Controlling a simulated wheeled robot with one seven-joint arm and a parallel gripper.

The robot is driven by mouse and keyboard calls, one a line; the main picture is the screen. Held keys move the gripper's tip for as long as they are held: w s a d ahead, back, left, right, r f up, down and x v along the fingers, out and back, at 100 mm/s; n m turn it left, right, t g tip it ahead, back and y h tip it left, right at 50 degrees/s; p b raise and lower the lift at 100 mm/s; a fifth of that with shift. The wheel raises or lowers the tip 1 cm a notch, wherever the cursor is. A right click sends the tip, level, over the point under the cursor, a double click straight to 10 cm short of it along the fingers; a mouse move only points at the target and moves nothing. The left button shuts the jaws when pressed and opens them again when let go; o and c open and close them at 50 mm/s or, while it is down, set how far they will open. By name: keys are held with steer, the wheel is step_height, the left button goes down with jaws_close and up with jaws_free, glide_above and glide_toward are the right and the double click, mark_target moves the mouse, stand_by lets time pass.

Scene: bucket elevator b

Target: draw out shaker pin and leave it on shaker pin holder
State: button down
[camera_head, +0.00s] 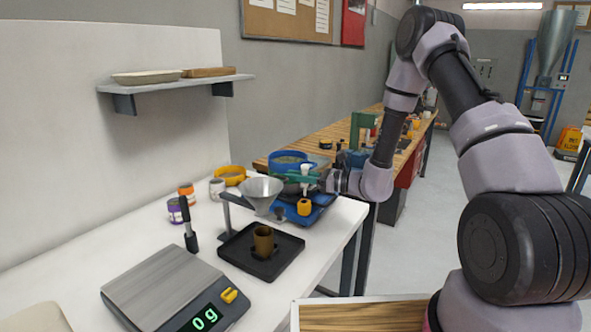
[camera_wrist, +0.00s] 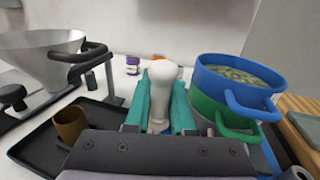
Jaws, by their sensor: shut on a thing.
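My gripper (camera_wrist: 160,112) has teal fingers, closed on a white, round-topped piece (camera_wrist: 162,85) that looks like the shaker pin. In the head view my gripper (camera_head: 303,179) is beside the stacked sieves, and the white top of the pin (camera_head: 305,169) shows above the fingers. The shaker has a blue base (camera_head: 318,212) with a blue sieve (camera_wrist: 237,84) stacked on a green one (camera_wrist: 212,113). A small yellow piece (camera_head: 304,207) sits at the base's front; I cannot make out the pin holder for certain.
A metal funnel (camera_head: 261,192) on a stand and a brown cup (camera_head: 263,240) on a black tray (camera_head: 238,262) stand close by on the left. A scale (camera_head: 165,285) reading 0 g is at the front. Small jars (camera_head: 186,192) stand near the wall.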

steer(key=shift+f, duration=0.4)
steer(key=shift+f, duration=2.25)
stand_by(0.9)
steer(key=c, duration=0.7)
jaws_free()
steer(key=v, duration=1.1)
